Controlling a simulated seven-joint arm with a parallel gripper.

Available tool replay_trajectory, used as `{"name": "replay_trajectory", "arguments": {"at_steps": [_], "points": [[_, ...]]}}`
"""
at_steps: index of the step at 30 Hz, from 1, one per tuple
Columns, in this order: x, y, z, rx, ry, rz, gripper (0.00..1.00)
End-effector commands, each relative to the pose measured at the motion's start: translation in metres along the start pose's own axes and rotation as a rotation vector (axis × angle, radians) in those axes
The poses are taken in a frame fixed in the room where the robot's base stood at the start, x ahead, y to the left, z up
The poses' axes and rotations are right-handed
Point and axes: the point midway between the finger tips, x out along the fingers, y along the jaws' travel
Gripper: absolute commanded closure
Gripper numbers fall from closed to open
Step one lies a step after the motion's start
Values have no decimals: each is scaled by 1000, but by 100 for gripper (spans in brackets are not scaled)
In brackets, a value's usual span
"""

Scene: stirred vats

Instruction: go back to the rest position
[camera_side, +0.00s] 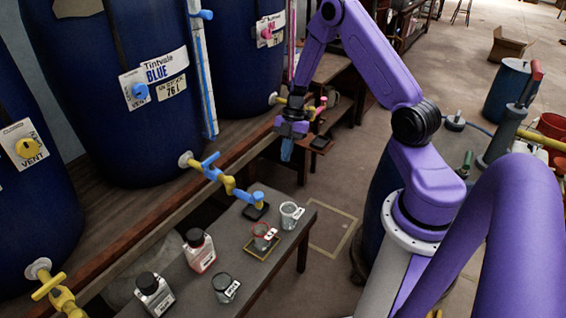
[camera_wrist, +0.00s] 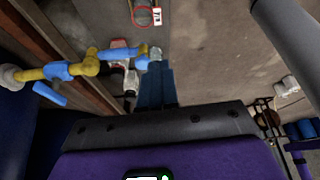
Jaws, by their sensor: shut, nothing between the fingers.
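My purple arm reaches left in the side view, with my gripper (camera_side: 287,150) hanging fingers-down in the air beyond the small table (camera_side: 230,293). Its blue fingers are together and hold nothing. In the wrist view my gripper (camera_wrist: 156,72) also shows its blue fingers side by side, with no gap that I can make out. The blue-handled tap (camera_side: 212,170) of the blue vat (camera_side: 105,95) is to the left of and below my gripper in the side view. The same tap shows in the wrist view (camera_wrist: 60,70), left of the fingers.
The table holds a red-marked beaker (camera_side: 262,237) on a small tray, a clear beaker (camera_side: 291,214), a dark-rimmed beaker (camera_side: 224,288) and two bottles (camera_side: 199,250). More vats and taps line the left shelf. Open floor (camera_side: 335,190) lies between the table and my base.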

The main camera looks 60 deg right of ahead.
Motion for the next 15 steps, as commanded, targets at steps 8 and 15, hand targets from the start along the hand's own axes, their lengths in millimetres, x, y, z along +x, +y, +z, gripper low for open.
{"name": "replay_trajectory", "arguments": {"at_steps": [8, 15], "points": [[-16, 1, -45, 31, -22, -36, 100], [-37, -19, -145, 131, -103, -101, 100]]}}
